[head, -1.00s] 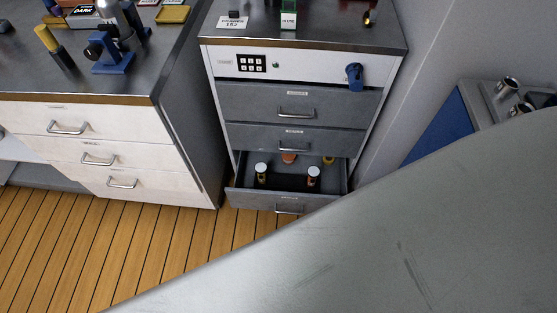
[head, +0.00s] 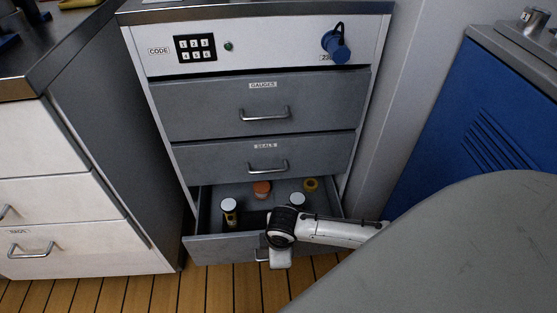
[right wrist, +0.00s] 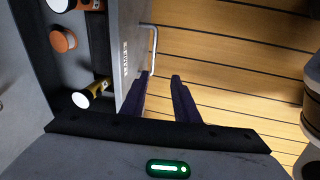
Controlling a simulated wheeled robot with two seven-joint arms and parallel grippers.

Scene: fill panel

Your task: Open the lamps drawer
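The bottom drawer (head: 215,250) of the grey cabinet stands pulled out. Its front label shows in the right wrist view but I cannot read it, so I cannot tell whether it is the lamps drawer. Its metal handle (right wrist: 154,45) is partly hidden by my arm in the head view. My right gripper (right wrist: 160,75) is open at the drawer front, its fingertips apart close to the handle's near end. Whether they touch the handle is unclear. In the head view the right gripper (head: 280,257) hangs before the drawer front. My left gripper is out of view.
The drawer holds bottles and jars, including a white-capped bottle (head: 229,210) and an orange-lidded jar (head: 262,188). Above are the shut GAUGES drawer (head: 210,105) and SEALS drawer (head: 215,160). A keypad (head: 195,48) and blue knob (head: 338,47) sit higher. White drawers (head: 60,200) stand left.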

